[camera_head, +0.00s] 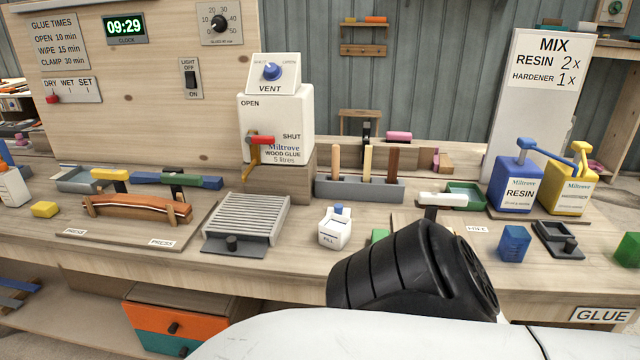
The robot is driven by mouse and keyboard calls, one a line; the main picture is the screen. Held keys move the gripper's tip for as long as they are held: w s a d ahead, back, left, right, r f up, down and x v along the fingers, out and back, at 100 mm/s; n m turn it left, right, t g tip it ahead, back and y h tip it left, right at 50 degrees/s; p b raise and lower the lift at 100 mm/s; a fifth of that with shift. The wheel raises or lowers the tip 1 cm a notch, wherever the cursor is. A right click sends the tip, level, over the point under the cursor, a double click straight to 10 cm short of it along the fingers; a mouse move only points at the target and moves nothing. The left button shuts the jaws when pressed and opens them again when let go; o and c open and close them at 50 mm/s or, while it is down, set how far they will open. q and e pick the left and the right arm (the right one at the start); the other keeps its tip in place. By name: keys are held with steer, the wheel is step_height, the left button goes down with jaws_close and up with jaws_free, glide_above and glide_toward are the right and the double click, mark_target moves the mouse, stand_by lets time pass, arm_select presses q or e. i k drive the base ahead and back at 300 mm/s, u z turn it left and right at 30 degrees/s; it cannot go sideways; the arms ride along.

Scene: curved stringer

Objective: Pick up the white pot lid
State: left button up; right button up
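A small white pot (335,233) marked FILL stands on the workbench near its front edge, at the middle of the head view. Its white top, which looks like the lid (338,216), has a small blue piece on it. I cannot tell clearly where lid and pot meet. A black and white part of my own arm fills the lower middle and right, close in front of the bench. Neither of my grippers shows in this view.
A slatted grey rack (246,222) stands left of the pot, and a grey brush holder (360,189) behind it. The white glue tank (276,125) is behind left. Blue resin (516,185) and yellow hardener (570,190) containers stand at right.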

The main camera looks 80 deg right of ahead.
mark_target(338, 209)
steer(key=k, duration=0.1)
steer(key=z, duration=1.4)
